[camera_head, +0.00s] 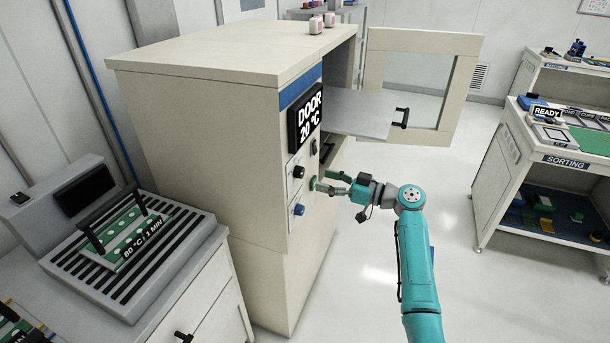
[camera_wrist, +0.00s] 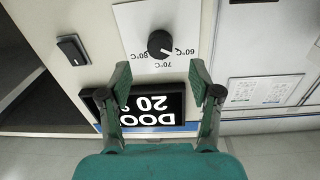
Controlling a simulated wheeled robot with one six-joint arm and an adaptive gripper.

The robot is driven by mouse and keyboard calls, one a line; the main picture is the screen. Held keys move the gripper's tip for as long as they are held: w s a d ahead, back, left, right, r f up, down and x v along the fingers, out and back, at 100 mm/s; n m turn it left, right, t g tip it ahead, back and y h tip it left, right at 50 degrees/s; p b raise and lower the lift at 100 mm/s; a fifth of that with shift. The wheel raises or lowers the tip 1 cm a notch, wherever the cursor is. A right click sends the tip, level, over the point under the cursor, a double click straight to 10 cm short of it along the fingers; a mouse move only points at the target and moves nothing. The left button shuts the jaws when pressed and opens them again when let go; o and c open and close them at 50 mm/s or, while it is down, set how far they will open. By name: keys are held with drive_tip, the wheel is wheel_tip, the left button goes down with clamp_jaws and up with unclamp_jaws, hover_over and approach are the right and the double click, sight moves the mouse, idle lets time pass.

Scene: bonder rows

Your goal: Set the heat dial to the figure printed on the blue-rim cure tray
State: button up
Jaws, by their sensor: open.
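The heat dial (camera_wrist: 160,44) is a black knob on a white plate, upside down in the wrist view, with 60 °C, 70 °C and 80 °C printed around it. Its pale mark seems to point towards 60 °C. In the head view the black knob (camera_head: 298,172) sits below the oven display. My gripper (camera_head: 322,181) is open and empty beside the oven front; its fingers (camera_wrist: 161,76) are apart on either side below the dial, not around it. A tray (camera_head: 128,238) with a black handle on the left bench reads 80 °C, 1 MIN; its rim colour is unclear.
The oven (camera_head: 190,120) has its door (camera_head: 373,90) open and a shelf (camera_head: 350,108) out. The display (camera_head: 305,118) reads DOOR 20 °C. A blue knob (camera_head: 298,210) sits below the black one, a switch (camera_wrist: 73,48) beside it. A sorting bench (camera_head: 560,160) stands right; floor between is clear.

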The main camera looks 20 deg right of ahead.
sight(303, 174)
drive_tip(key=x, duration=0.7)
drive_tip(key=c, duration=1.1)
